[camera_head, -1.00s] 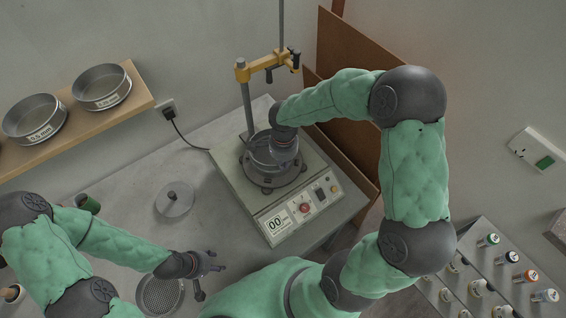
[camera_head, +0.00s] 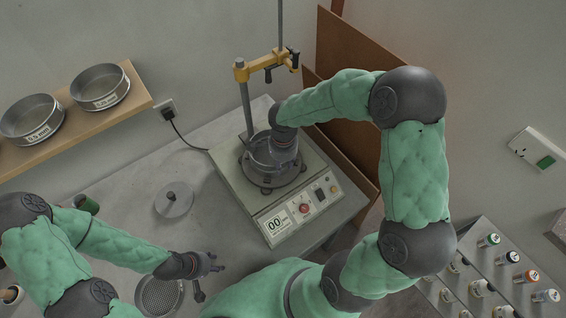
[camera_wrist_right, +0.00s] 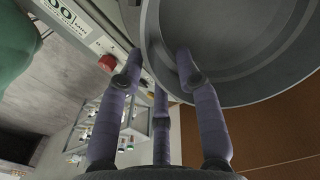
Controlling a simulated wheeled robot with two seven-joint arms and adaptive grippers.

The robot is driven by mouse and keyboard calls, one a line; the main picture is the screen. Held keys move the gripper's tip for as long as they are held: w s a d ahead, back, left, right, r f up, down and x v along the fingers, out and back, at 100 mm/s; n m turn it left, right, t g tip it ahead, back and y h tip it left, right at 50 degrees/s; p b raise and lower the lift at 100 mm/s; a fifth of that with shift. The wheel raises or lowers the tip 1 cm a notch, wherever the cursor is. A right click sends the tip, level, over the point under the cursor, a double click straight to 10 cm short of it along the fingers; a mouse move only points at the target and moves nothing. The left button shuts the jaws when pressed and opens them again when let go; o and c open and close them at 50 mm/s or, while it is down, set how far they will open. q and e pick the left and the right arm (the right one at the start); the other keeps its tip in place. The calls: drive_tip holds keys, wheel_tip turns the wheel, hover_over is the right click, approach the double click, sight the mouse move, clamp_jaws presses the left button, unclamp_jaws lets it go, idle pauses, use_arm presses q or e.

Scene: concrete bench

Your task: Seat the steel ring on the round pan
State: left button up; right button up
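A round steel vessel (camera_head: 262,157) sits on the platform of the shaker machine. I cannot clearly separate ring from pan here. My right gripper (camera_head: 284,140) is over its right rim, its fingers mostly hidden in the head view. In the right wrist view, a grey steel wall (camera_wrist_right: 152,35) curves around a round interior. The right gripper's fingers (camera_wrist_right: 158,62) straddle this wall, one inside and the others outside. Whether they press on it is unclear. My left gripper (camera_head: 210,270) is low over the bench, its fingers spread and empty.
A yellow clamp (camera_head: 262,65) on a post stands behind the shaker (camera_head: 290,207). A round lid with a knob (camera_head: 173,199) and a mesh sieve (camera_head: 158,298) lie on the bench. Two sieves stand on the wooden shelf (camera_head: 140,92). A rack of bottles (camera_head: 480,270) is at right.

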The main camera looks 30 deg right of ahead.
wheel_tip(320, 180, up, 8)
idle(0.5)
drive_tip(key=shift+r, duration=0.1)
idle(0.5)
